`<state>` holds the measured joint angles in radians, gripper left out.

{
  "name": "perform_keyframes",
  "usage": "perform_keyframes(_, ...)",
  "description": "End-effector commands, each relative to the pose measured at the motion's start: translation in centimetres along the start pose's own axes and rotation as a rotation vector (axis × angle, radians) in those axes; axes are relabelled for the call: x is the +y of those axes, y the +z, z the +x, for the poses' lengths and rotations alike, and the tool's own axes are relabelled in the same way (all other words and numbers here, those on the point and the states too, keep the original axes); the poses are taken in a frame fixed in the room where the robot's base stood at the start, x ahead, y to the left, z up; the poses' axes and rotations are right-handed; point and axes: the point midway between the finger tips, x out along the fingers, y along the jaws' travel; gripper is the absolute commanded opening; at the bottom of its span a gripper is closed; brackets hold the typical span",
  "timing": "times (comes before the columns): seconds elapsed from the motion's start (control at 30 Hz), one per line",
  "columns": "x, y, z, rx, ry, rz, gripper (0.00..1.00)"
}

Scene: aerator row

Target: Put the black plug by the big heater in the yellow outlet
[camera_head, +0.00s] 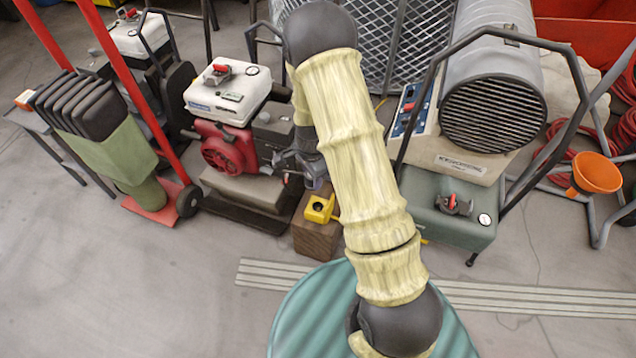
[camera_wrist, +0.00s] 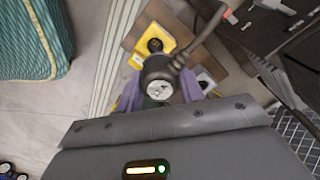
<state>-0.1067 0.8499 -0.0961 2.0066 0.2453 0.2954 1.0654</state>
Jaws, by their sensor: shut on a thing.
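My gripper (camera_wrist: 160,90) has purple fingers and is shut on a black plug (camera_wrist: 157,68) in the wrist view. A thick dark cable runs from the plug to the upper right. A yellow outlet (camera_wrist: 153,37) with a dark round socket lies just beyond the plug, partly hidden by it. In the head view, the yellow outlet (camera_head: 319,208) sits on a wooden block (camera_head: 316,238). The big heater (camera_head: 492,112), a grey cylinder with a dark grille, stands at right.
A red engine with a white tank (camera_head: 228,100) stands left of the block. A green box (camera_head: 452,218) and black tube frame stand right. A red hand truck (camera_head: 150,196) is at far left, an orange funnel (camera_head: 597,172) at far right. The floor in front is mostly clear.

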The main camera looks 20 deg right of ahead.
Motion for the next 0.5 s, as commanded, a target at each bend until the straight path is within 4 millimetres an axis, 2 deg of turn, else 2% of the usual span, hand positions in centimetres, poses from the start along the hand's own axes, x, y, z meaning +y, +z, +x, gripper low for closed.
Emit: perform_keyframes(0.5, 1.1, -0.6, 3.2, 0.002, 0.003, 1.317, 0.14)
